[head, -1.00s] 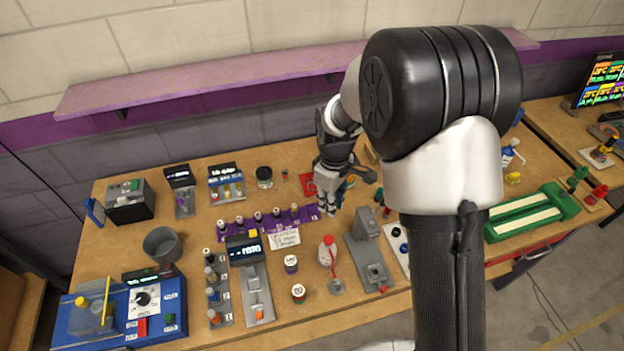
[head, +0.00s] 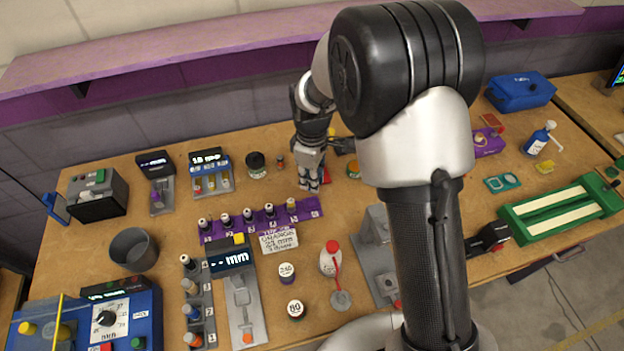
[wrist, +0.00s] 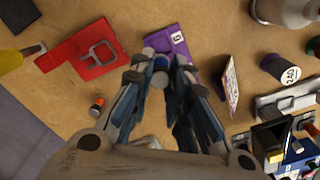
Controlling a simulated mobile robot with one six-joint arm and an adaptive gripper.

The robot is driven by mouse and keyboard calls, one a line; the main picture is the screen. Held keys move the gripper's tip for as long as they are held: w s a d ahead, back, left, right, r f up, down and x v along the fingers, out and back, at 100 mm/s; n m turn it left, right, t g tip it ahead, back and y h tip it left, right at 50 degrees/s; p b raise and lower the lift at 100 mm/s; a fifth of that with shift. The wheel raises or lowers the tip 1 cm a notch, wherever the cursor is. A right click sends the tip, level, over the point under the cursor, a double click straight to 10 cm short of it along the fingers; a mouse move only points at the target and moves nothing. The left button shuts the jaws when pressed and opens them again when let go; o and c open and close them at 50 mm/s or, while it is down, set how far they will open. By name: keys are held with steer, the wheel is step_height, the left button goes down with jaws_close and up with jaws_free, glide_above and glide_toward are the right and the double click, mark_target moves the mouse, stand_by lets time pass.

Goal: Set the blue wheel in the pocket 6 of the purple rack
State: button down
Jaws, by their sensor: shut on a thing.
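My gripper (head: 312,186) is above and just behind that right end. In the wrist view my gripper (wrist: 160,68) is shut on the blue wheel (wrist: 160,63), which sits between the fingertips over the labelled end. I cannot tell whether the wheel touches the rack. The fingers hide part of the rack in the wrist view.
A red plate with a grey loop (wrist: 88,52) lies left of my gripper in the wrist view. A small orange-topped piece (wrist: 98,103) stands nearby. A white sign (head: 279,241) stands in front of the rack, with a red-capped bottle (head: 330,260) to its right.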

steer(key=shift+f, duration=0.1)
steer(key=shift+f+b, duration=2.5)
steer(key=shift+f, duration=0.95)
steer(key=shift+f, duration=0.2)
steer(key=c, duration=1.4)
jaws_free()
steer(key=shift+c, duration=0.2)
step_height(320, 180, up, 12)
steer(key=shift+f, duration=0.15)
steer(key=shift+r, duration=0.2)
